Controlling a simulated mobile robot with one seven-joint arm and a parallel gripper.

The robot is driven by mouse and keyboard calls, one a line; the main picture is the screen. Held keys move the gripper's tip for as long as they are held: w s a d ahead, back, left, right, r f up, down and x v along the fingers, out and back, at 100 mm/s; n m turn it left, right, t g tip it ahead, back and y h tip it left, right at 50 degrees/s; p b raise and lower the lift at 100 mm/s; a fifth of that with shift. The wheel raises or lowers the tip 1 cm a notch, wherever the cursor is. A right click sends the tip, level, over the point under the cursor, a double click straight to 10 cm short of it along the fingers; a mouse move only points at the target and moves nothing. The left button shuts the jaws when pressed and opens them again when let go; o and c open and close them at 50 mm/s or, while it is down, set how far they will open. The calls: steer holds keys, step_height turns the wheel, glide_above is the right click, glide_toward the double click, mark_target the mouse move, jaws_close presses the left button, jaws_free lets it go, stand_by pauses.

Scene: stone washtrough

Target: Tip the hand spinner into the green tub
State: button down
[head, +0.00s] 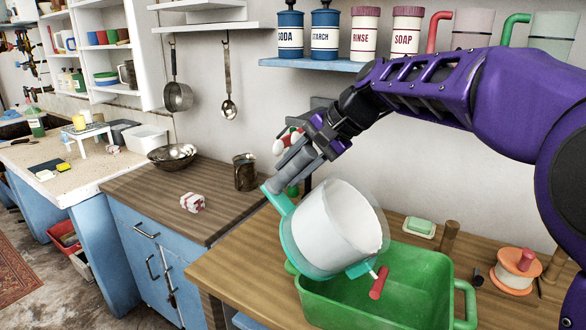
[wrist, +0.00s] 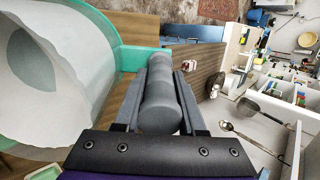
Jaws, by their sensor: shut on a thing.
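The hand spinner (head: 335,228) has a white drum in a clear bowl, a teal frame and a red crank grip. My gripper (head: 297,163) is shut on its grey handle, which shows between the fingers in the wrist view (wrist: 160,105). The spinner is held tilted above the left part of the green tub (head: 435,272), its drum mouth facing up and to the right. The wrist view shows the spinner's drum (wrist: 50,60) large at the left. The green tub stands on the wooden counter, and the spinner hides part of its rim and inside.
A soap dish (head: 420,227) and an orange spool-like object (head: 515,270) stand behind and right of the tub. A metal mug (head: 245,172) and a crumpled red-and-white cloth (head: 192,202) lie on the left counter. A shelf (head: 320,65) with canisters is above.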

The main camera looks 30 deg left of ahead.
mark_target(311, 152)
steer(key=shift+r, duration=0.1)
steer(key=shift+w+d+r+y+b, duration=0.15)
steer(key=shift+d+r+y+b, duration=0.45)
steer(key=shift+d+r+b, duration=0.25)
steer(key=shift+d+r+y, duration=0.5)
steer(key=shift+r, duration=0.2)
steer(key=shift+w+d+r, duration=0.1)
steer(key=shift+w+d+r+g+y, duration=0.1)
steer(key=shift+d+r+g+y, duration=0.1)
steer(key=shift+d+r+y, duration=0.45)
steer(key=shift+w+d+r+g+y, duration=0.1)
steer(key=shift+d+r+g+y, duration=0.2)
steer(key=shift+d+r, duration=0.4)
steer(key=shift+d+f, duration=0.1)
steer(key=shift+f, duration=0.05)
